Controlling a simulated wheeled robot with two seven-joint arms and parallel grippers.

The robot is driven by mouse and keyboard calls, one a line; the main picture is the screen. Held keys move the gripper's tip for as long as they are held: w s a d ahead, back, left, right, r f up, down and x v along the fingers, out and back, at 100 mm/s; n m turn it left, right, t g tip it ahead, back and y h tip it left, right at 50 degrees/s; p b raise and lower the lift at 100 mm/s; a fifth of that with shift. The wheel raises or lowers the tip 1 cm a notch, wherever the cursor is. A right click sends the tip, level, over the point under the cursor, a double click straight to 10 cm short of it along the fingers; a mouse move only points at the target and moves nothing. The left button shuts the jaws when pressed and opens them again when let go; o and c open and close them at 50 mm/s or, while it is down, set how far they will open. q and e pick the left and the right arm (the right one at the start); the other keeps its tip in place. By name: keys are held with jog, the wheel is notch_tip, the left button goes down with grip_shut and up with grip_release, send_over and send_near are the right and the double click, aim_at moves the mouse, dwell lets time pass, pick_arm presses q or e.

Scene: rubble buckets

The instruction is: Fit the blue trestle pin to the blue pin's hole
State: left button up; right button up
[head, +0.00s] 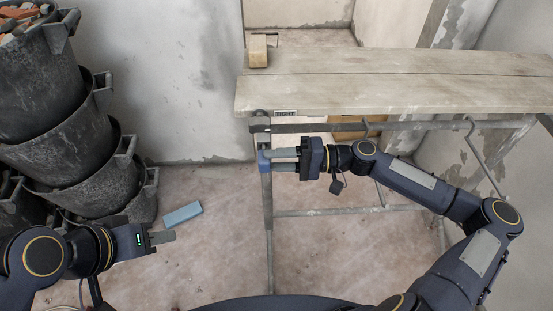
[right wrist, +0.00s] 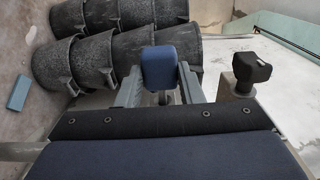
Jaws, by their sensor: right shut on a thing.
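The blue trestle pin (head: 263,160) is at the left front leg of the metal trestle (head: 267,220), below the planks. My right gripper (head: 284,159) reaches it from the right and is shut on it. In the right wrist view the pin's blue head (right wrist: 158,67) sits between the two grey fingers. The blue pin's hole is hidden, and I cannot tell whether the pin's shaft is in it. My left gripper (head: 161,237) is low at the left, away from the trestle, with no object visible at its tips; its finger gap does not show.
Wooden planks (head: 390,85) lie on the trestle, with a tan block (head: 258,50) on them. A black knob (right wrist: 250,68) stands beside the pin in the right wrist view. Stacked black buckets (head: 60,145) fill the left. A light blue block (head: 181,214) lies on the floor.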

dwell(0.5)
jog(key=shift+w, duration=0.1)
jog(key=shift+w+b, duration=0.3)
jog(key=shift+w, duration=0.7)
jog(key=o, duration=1.1)
jog(key=d, duration=0.7)
jog(key=shift+d, duration=0.4)
